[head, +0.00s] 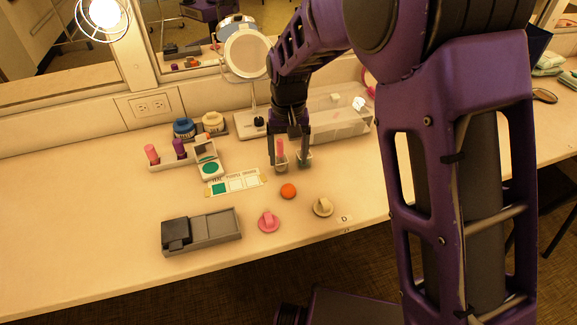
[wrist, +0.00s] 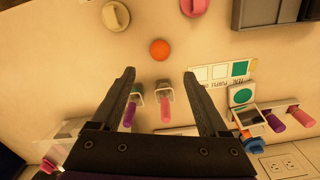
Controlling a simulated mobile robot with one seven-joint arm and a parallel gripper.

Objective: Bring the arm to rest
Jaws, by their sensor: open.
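My gripper (head: 290,148) hangs pointing down over the counter (head: 110,222), left of the clear box. In the wrist view its two fingers (wrist: 160,73) are spread wide with nothing gripped between them. Two small clear holders stand below the gap: one with a pink stick (wrist: 165,106) and one with a green bottom (wrist: 137,98). The pink one also shows in the head view (head: 280,155), close to the fingers. I cannot tell whether the fingers touch either holder. My purple arm reaches in from the right and hides part of the counter.
A round mirror (head: 246,54) stands behind the gripper, and a clear box (head: 340,122) at its right. An orange ball (head: 288,191), a pink knob (head: 268,221), a beige knob (head: 323,207) and a grey tray (head: 214,231) lie in front. A label card (head: 236,184) and open compact (head: 208,168) lie left.

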